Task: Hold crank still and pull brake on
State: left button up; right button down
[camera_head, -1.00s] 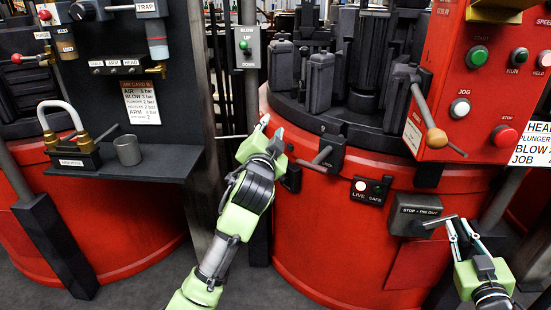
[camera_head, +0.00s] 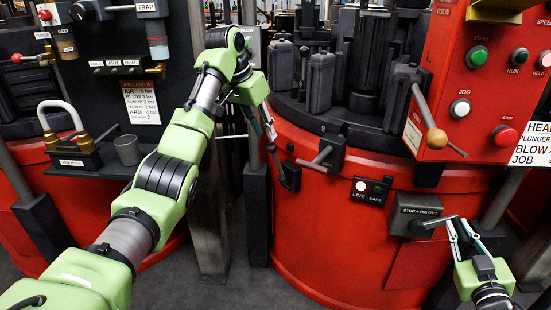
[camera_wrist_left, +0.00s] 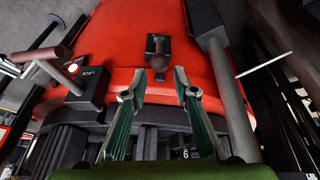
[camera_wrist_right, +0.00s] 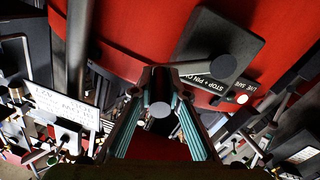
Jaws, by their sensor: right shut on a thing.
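The grey crank handle (camera_head: 436,222) sticks out of a dark box labelled STOP + PIN OUT (camera_head: 402,208). My right gripper (camera_head: 462,226) is shut on its outer end; the right wrist view shows the round grey end (camera_wrist_right: 160,108) between the fingers. A short dark lever with a rounded knob (camera_wrist_left: 158,62), apparently the brake, stands on a small black bracket on the red drum's left side. The same bracket shows in the head view (camera_head: 291,177). My left gripper (camera_head: 264,150) is open and points down at this lever. The knob appears between and beyond its fingertips, with no grip visible.
A LOCK box with a grey handle (camera_head: 323,156) sits just right of my left gripper. LIVE and SAFE lamps (camera_head: 370,189) are beside it. A red control panel (camera_head: 485,85) stands above right. A dark shelf (camera_head: 100,168) and a post are left.

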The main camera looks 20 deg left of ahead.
aim_at(275, 158)
pick_arm(q)
jog(key=x, duration=1.2)
jog(key=shift+s, duration=0.1)
grip_shut()
